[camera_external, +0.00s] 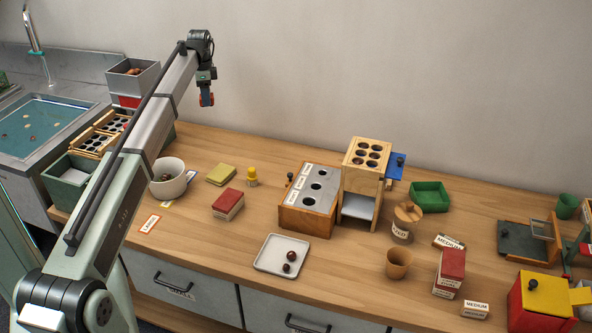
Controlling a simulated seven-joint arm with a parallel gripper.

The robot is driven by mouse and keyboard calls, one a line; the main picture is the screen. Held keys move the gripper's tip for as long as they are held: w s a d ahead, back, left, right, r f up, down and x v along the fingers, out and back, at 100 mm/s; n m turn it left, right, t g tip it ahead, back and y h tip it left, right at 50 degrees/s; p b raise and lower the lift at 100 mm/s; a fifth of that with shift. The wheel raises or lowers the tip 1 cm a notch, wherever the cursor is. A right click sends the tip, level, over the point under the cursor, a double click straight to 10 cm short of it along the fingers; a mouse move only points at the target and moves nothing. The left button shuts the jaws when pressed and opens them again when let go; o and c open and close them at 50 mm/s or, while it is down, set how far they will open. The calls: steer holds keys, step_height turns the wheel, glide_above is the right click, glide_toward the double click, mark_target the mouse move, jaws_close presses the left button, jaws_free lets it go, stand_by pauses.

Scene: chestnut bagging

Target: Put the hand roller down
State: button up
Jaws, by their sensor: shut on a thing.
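My gripper (206,97) is high above the back left of the counter, in front of the wall, pointing down. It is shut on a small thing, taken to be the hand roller. Only red and dark parts show at the fingertips, and its shape is too small to make out. The gripper and what it holds are well clear of the wooden counter (240,160). No other hand roller can be made out on the counter.
A grey bin (133,78) stands near the sink. The wooden sizing stand (366,185) and green tray (430,196) are further right.

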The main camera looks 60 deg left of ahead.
step_height(320, 180, up, 6)
glide_above(179, 157)
steer(key=w+a, duration=0.2)
steer(key=a, duration=0.1)
step_height(179, 157, up, 2)
steer(key=d+m, duration=0.1)
steer(key=f+m, duration=0.1)
steer(key=f, duration=0.8)
steer(key=s+d+f+m, duration=0.1)
steer(key=f+m, duration=0.1)
steer(key=f, duration=0.8)
steer(key=f+m, duration=0.1)
steer(key=f, duration=0.8)
steer(key=shift+s+d+f+m, duration=0.15)
steer(key=shift+s+d+m, duration=0.2)
steer(key=shift+d+m, duration=0.05)
steer(key=shift+f, duration=0.4)
steer(key=shift+d+f, duration=0.15)
steer(key=shift+f, duration=0.1)
steer(key=o, duration=1.1)
steer(key=shift+f, duration=0.1)
steer(key=shift+o, duration=0.2)
step_height(179, 157, up, 14)
steer(key=shift+f, duration=0.2)
